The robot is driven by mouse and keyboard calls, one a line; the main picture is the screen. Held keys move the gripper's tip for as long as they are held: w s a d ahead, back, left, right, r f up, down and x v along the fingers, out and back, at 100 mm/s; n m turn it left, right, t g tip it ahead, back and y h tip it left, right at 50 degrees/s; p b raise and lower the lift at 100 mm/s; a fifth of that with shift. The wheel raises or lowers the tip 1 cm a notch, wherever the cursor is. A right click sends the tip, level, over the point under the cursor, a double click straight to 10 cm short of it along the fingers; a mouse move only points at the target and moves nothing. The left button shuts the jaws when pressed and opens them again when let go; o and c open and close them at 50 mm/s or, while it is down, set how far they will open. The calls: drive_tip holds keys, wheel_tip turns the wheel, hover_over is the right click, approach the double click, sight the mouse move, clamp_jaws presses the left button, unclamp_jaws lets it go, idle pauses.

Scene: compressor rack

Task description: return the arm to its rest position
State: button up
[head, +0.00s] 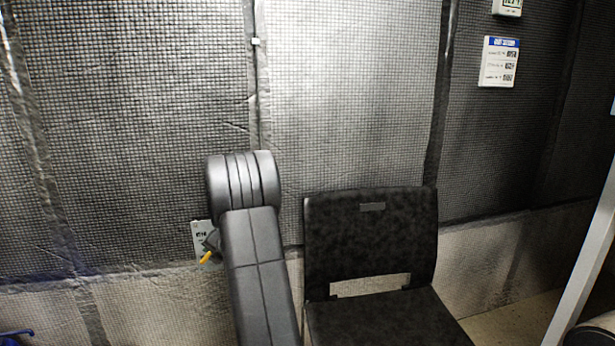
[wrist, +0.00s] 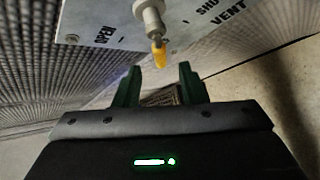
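My arm rises in the lower middle of the head view and hides my gripper there. In the wrist view my gripper (wrist: 159,72) shows two dark green fingers standing apart, with nothing between them. Just beyond the fingertips is a grey metal plate (wrist: 95,18) with printed words, among them "VENT". A pale shaft with a yellow-orange tip (wrist: 159,55) sticks out from the plate, in line with the gap between the fingers. In the head view the plate (head: 199,232) and the yellow tip (head: 206,257) show just left of my arm, partly hidden.
A black chair (head: 370,240) stands right of my arm, close to the quilted wall (head: 350,90). A printed notice (head: 498,62) hangs at upper right. A pale upright post (head: 585,265) stands at the right edge. Some bare floor (head: 515,318) shows between chair and post.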

drive_tip(key=p+v, duration=0.2)
drive_tip(key=v, duration=0.7)
drive_tip(key=shift+m+y, duration=0.5)
drive_tip(key=shift+y, duration=0.3)
drive_tip(key=shift+d+f+b+x, duration=0.1)
drive_tip(key=shift+b+x, duration=0.6)
drive_tip(key=shift+x, duration=1.6)
drive_tip(key=shift+d+f+b+x, duration=0.15)
drive_tip(key=shift+b+x, duration=0.6)
drive_tip(key=shift+x, duration=1.6)
drive_tip(key=shift+d+f+b+x, duration=0.1)
drive_tip(key=shift+b+x, duration=0.6)
drive_tip(key=shift+x, duration=1.6)
drive_tip(key=shift+w+r, duration=0.1)
drive_tip(key=shift+w, duration=0.05)
